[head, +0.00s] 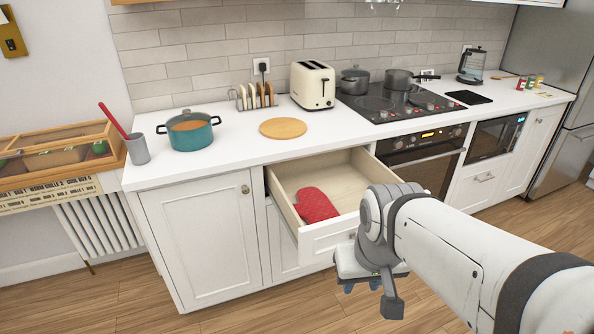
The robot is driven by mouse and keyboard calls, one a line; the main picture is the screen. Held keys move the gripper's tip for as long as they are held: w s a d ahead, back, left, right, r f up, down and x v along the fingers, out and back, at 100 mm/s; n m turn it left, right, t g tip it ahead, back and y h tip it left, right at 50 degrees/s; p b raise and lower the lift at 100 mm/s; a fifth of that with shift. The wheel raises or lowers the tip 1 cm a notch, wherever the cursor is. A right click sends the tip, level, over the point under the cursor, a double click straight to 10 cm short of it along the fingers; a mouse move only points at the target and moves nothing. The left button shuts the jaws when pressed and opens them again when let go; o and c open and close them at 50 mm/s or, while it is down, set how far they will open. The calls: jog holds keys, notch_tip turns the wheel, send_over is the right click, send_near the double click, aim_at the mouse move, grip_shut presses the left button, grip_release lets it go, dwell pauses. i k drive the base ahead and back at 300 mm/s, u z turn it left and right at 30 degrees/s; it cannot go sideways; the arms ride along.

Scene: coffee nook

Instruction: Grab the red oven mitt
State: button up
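The red oven mitt (315,205) lies inside an open drawer (283,207), near its front left. The drawer is pulled out from under the white counter, and the mitt is the only thing I can see in it. My gripper (367,286) is outside the drawer, in front of its right part and apart from the mitt. Its fingertips point down and are partly hidden by the wrist, so I cannot tell whether it is open or shut. My arm hides the drawer's right front.
On the counter (237,158) stand a teal pot (188,135), a round wooden board (283,128), a toast rack (256,97) and a cream toaster (312,86). A hob (395,105) with pots is further right. The wooden floor (230,310) in front is clear.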

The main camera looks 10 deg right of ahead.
aim_at(313, 206)
jog(key=i, duration=0.9)
